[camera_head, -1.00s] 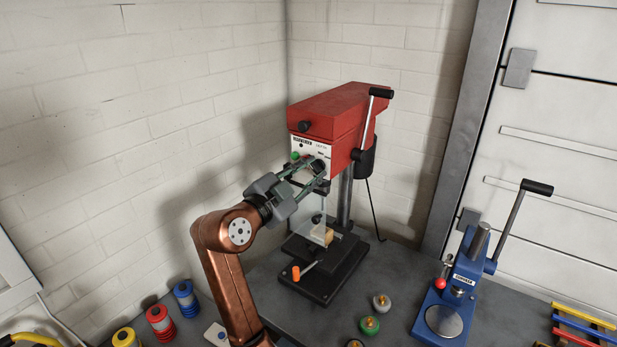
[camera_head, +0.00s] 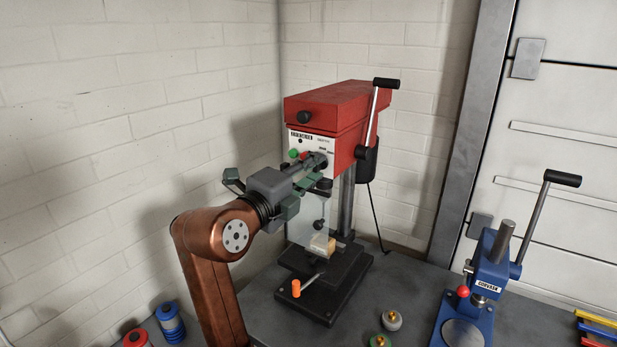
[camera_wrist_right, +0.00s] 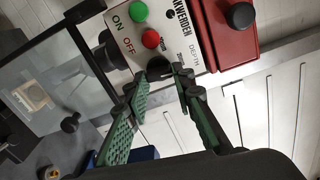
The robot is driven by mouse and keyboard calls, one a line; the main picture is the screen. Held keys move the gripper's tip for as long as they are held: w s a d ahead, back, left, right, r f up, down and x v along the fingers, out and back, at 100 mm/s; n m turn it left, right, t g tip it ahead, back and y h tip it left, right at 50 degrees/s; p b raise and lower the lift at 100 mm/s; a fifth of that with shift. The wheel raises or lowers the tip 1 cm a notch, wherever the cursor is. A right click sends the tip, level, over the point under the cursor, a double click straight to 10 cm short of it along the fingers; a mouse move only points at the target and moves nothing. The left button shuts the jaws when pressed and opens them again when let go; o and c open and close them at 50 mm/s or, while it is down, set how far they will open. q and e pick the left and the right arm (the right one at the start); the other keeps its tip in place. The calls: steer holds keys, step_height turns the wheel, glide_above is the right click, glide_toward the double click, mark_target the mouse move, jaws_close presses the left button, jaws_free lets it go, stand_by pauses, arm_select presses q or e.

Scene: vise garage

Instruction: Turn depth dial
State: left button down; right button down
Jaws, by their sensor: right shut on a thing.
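The red drill press (camera_head: 335,106) stands in the corner with a white control panel on its front. The depth dial is a small black knob (camera_wrist_right: 158,66) near the "DEPTH" label, and in the head view it shows at the panel's lower right (camera_head: 321,159). My right gripper (camera_head: 312,170) reaches it from the left. In the wrist view its green-padded fingers (camera_wrist_right: 166,78) are on both sides of the dial, shut on it. The fingers partly hide the dial. My left gripper is not in view.
Green and red buttons (camera_wrist_right: 150,39) sit close to the dial. A clear guard (camera_head: 307,222) hangs below the press head. A blue arbor press (camera_head: 482,280) stands at right, with small round parts (camera_head: 391,320) between. Blue and red spools (camera_head: 169,320) stand at front left.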

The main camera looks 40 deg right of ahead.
steer(key=shift+f+m, duration=0.25)
steer(key=shift+m, duration=0.25)
steer(key=m+b, duration=0.4)
steer(key=m, duration=0.3)
steer(key=shift+w+f+m+b, duration=0.1)
steer(key=shift+m+b, duration=0.2)
steer(key=shift+b, duration=0.05)
arm_select(q)
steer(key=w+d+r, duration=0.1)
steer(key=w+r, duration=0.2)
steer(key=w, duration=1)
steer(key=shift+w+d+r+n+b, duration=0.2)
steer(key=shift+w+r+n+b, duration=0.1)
steer(key=shift+b, duration=0.1)
arm_select(e)
steer(key=shift+m, duration=1)
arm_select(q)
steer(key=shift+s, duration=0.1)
arm_select(e)
steer(key=c, duration=1.6)
jaws_free()
steer(key=shift+a+r, duration=0.1)
steer(key=shift+r, duration=0.1)
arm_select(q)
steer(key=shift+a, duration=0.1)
arm_select(e)
steer(key=v, duration=1.2)
steer(key=shift+f, duration=0.1)
